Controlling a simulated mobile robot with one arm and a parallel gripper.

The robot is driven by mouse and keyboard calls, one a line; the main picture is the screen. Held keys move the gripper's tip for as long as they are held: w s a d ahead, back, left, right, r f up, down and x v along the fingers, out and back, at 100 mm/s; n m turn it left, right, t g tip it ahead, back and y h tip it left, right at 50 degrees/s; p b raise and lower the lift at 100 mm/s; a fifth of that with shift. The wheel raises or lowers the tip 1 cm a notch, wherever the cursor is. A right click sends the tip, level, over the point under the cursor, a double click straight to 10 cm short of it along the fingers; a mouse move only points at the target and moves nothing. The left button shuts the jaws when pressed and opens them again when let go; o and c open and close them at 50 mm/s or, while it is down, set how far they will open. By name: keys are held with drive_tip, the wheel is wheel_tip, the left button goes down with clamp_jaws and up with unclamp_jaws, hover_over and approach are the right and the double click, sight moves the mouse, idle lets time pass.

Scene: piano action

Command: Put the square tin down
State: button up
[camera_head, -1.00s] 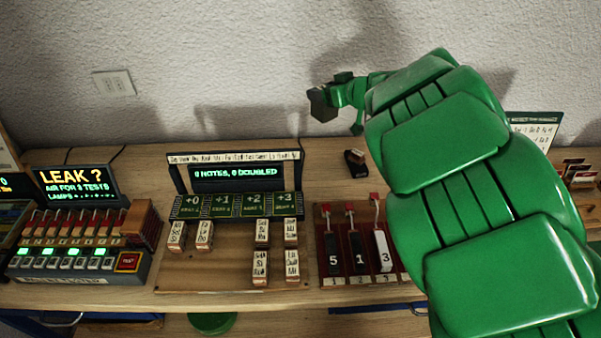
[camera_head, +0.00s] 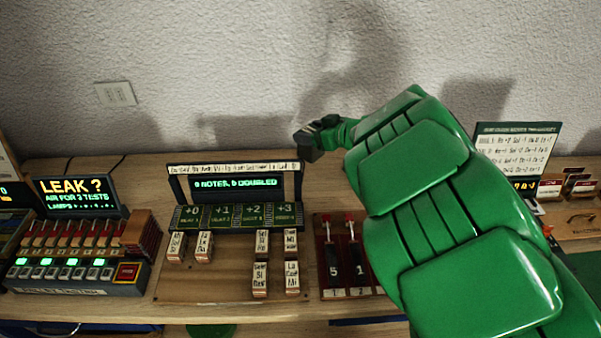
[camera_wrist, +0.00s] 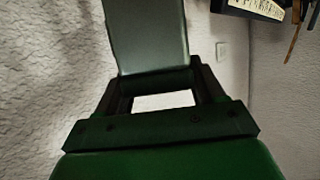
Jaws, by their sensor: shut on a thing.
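The square tin shows in the wrist view (camera_wrist: 145,35) as a plain dark grey-green slab between the fingers of my gripper (camera_wrist: 158,78). My gripper is shut on it. In the head view the tin (camera_head: 303,146) is a small dark block at the end of my green arm. My gripper there (camera_head: 318,130) is just behind the display stand's right end, with the tin apparently above the bench. The head view does not show clearly how far the tin is from the wall or the bench top.
A display stand (camera_head: 236,183) with labelled blocks stands at the bench's middle. A lever panel (camera_head: 345,285) is to its right, partly hidden by my arm. A lit tester box (camera_head: 75,275) is at left, a card board (camera_head: 515,145) at right. Bare wood (camera_head: 330,185) shows behind the lever panel.

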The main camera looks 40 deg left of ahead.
wheel_tip(320, 180, down, 12)
drive_tip(key=shift+f, duration=0.1)
drive_tip(key=shift+a, duration=1.75)
drive_tip(key=shift+a+f, duration=0.1)
drive_tip(key=shift+a, duration=0.2)
drive_tip(key=shift+f, duration=0.45)
drive_tip(key=shift+f, duration=0.1)
drive_tip(key=o, duration=1.2)
drive_tip(key=shift+d, duration=0.1)
